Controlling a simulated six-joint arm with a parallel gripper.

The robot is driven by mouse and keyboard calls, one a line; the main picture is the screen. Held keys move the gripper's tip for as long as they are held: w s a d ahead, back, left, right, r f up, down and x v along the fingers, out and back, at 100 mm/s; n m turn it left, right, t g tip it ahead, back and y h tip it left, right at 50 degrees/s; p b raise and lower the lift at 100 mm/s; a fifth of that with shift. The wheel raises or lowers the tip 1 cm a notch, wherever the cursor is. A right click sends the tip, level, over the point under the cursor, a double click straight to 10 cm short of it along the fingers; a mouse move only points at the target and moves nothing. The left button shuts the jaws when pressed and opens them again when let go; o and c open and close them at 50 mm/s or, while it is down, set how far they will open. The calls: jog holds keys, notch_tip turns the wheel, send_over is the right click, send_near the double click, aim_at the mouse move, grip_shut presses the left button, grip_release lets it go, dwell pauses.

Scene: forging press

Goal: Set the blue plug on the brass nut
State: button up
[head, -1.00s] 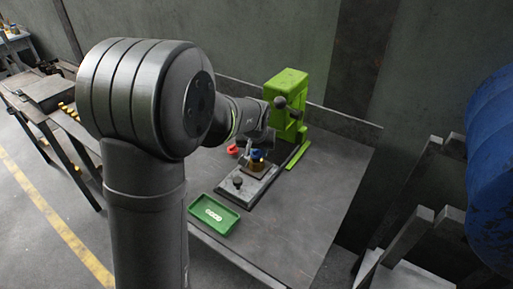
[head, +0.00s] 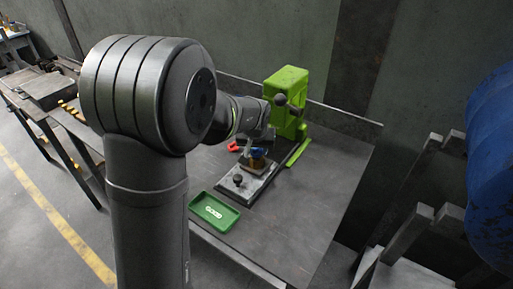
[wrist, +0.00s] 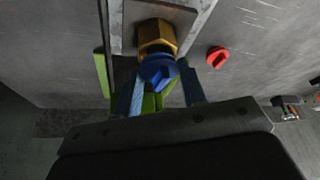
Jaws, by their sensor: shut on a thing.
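The blue plug (wrist: 158,72) is between the fingers of my gripper (wrist: 164,86) in the wrist view. The brass nut (wrist: 156,34) shows right behind the plug, on a grey plate (wrist: 190,28). In the head view the blue plug (head: 257,151) appears at the top of the brass nut (head: 256,163). Whether the plug touches the nut or is held just above it, I cannot tell. My gripper is shut on the plug, and my arm partly hides it in the head view.
A green press (head: 287,100) stands behind the plate. A red piece (wrist: 217,57) lies on the table beside the plate. A green tray (head: 214,212) with several small pale items sits at the table's front left. The table's right side is clear.

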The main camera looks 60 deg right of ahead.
jog(key=shift+f, duration=0.45)
jog(key=o, duration=0.7)
jog(key=shift+w+d+r+v, duration=0.1)
jog(key=shift+d+v, duration=0.05)
jog(key=shift+v, duration=1.5)
jog(key=shift+w+d+r+v, duration=0.1)
jog(key=shift+d+v, duration=0.05)
jog(key=shift+v, duration=1.5)
jog(key=shift+w+d+r+v, duration=0.1)
jog(key=shift+d+v, duration=0.1)
jog(key=shift+v, duration=1.45)
jog(key=shift+f, duration=0.1)
